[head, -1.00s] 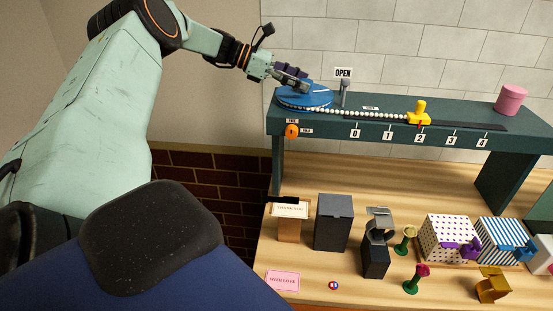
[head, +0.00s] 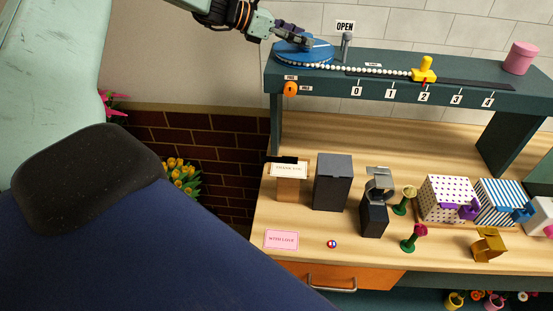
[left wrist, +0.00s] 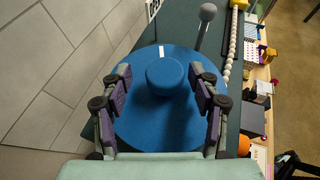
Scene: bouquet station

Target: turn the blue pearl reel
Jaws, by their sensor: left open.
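The blue pearl reel (head: 304,52) is a flat blue disc on the left end of the dark green raised shelf. In the left wrist view the reel (left wrist: 160,125) has a round blue hub and a white mark on its far rim. My left gripper (head: 303,41) is over the reel. In the left wrist view its open fingers (left wrist: 160,88) stand on either side of the hub, with gaps showing. A string of white pearls (head: 375,71) runs from the reel to a yellow slider (head: 424,70) near the mark 2. My right gripper is not in view.
A grey-knobbed lever (head: 346,46) stands beside the reel under an OPEN sign (head: 345,27). An orange knob (head: 290,88) is on the shelf front. A pink canister (head: 520,58) stands at the right end. Boxes, flowers and cards occupy the bench below.

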